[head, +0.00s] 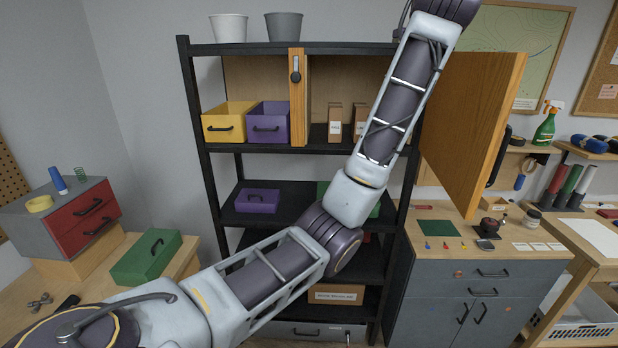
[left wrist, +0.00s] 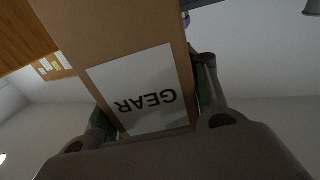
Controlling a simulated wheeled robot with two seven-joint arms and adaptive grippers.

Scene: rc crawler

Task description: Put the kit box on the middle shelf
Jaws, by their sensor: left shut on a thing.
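My left gripper (left wrist: 152,108) is shut on a brown cardboard box (left wrist: 110,30) with a white label reading GEAR, upside down in the left wrist view. I cannot tell whether this is the kit box. In the head view the left arm crosses in front of the black shelf unit and leaves the top edge, so its gripper and box are out of that view. Another brown box (head: 335,294) with a small, hard-to-read label lies on a low shelf. The middle shelf (head: 291,207) holds a purple box (head: 257,200) and a partly hidden green thing. My right gripper is out of view.
The shelf above holds a yellow bin (head: 228,125), a purple bin (head: 268,125) and small brown boxes (head: 335,121). An open wooden door (head: 470,130) sticks out at the right; a second narrow door (head: 298,100) stands mid-unit. A green box (head: 147,258) is at left.

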